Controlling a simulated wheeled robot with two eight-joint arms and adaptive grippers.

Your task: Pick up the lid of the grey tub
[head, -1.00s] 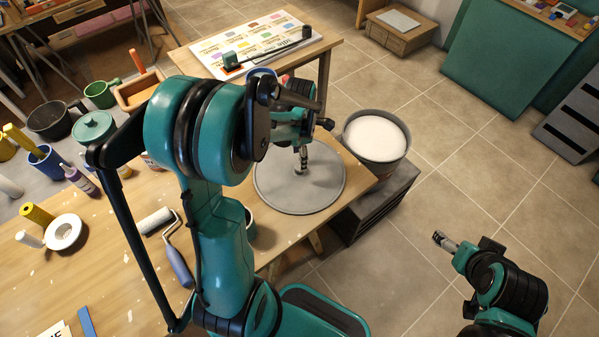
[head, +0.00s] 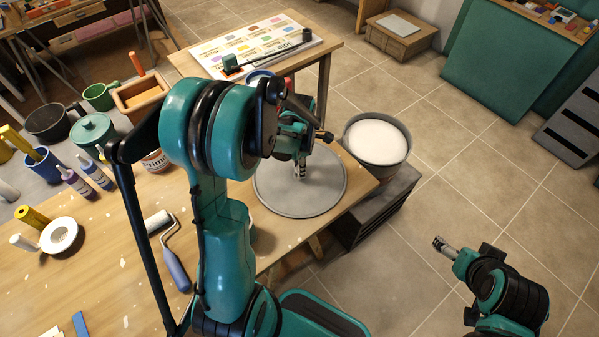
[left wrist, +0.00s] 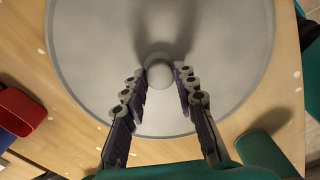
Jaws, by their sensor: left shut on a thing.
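The grey round lid (head: 325,196) lies flat on the near right part of the wooden table. My left gripper (head: 300,176) is above it and points down at its middle. In the left wrist view the fingers (left wrist: 160,74) stand on both sides of the lid's round knob (left wrist: 165,82) and are shut on it. The grey tub (head: 384,157), open and full of something white, stands to the right of the table. My right gripper (head: 441,244) is over the floor at the right, away from the lid; its finger opening is too small to judge.
The tub rests on a dark low stand (head: 372,218) beside the table edge. A colour chart board (head: 252,45) lies at the far end.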

